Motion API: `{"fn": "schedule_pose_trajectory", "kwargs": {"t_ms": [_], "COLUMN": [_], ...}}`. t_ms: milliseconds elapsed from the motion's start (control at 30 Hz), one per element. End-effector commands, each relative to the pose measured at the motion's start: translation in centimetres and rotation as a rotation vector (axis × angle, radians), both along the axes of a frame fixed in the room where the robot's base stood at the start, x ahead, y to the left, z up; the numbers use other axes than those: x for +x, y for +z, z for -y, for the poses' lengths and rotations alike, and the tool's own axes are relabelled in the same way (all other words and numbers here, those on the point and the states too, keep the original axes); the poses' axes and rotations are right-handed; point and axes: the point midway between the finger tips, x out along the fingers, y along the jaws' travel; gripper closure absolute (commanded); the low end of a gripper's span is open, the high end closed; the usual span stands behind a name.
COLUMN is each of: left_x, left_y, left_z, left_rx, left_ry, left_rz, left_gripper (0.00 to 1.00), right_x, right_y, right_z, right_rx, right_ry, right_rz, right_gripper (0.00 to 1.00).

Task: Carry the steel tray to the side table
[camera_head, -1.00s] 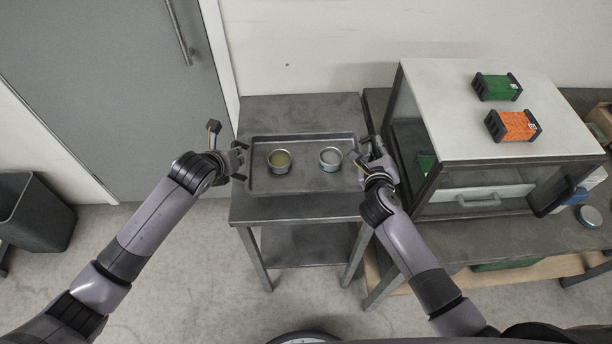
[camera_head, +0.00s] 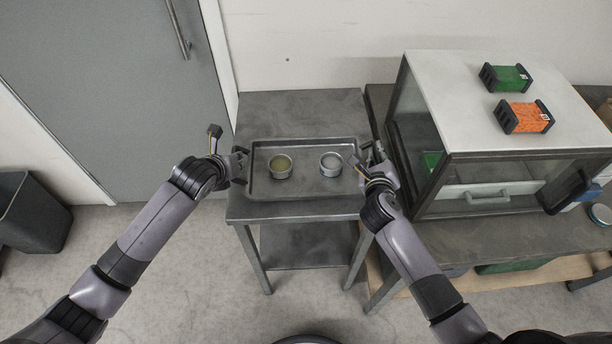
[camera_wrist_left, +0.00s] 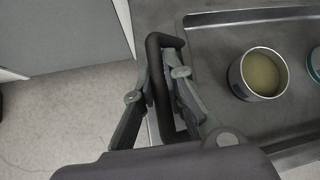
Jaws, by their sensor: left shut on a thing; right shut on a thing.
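The steel tray (camera_head: 305,187) is over the top of a grey metal side table (camera_head: 300,107); whether it touches the top I cannot tell. Two round tins stand in it: one with yellowish contents (camera_head: 281,167) and a pale one (camera_head: 331,164). My left gripper (camera_head: 240,165) is shut on the tray's left handle, a dark bar that shows between the fingers in the left wrist view (camera_wrist_left: 158,75). My right gripper (camera_head: 370,158) is shut at the tray's right end; its handle is mostly hidden by the gripper.
A glass-sided cabinet (camera_head: 500,120) with a green box (camera_head: 505,78) and an orange box (camera_head: 524,117) on top stands close on the right, on a bench (camera_head: 480,240). A door (camera_head: 110,90) and a bin (camera_head: 33,215) are at the left. Bare tabletop lies behind the tray.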

Motion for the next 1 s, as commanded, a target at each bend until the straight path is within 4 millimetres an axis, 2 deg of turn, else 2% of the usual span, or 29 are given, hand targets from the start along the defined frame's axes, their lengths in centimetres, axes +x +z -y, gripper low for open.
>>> {"fn": "schedule_pose_trajectory", "kwargs": {"t_ms": [133,167,433,767,1000], "left_x": [0.1,0.1,0.0,-0.1,-2.0], "left_y": [-1.0,-0.8,-0.7,-0.6,1.3], "left_z": [-0.1,-0.1,0.0,0.0,-0.5], "left_rx": [-0.001,0.0,0.0,0.0,0.001], "left_ry": [0.003,0.003,0.001,0.0,-0.001], "left_rz": [0.004,0.0,0.0,0.0,0.001], "left_gripper": [1.0,0.87,0.69,0.69,0.69], "right_x": [0.0,0.0,0.0,0.0,0.0], "right_y": [-1.1,-0.8,-0.8,-0.7,-0.7], "right_z": [0.0,0.0,0.0,0.0,0.0], "right_rx": [-0.001,0.0,0.0,0.0,0.0], "right_ry": [0.0,-0.001,0.0,0.0,0.0], "right_rz": [0.003,0.001,0.0,0.0,0.0], "right_gripper": [1.0,0.86,0.68,0.68,0.68]}}
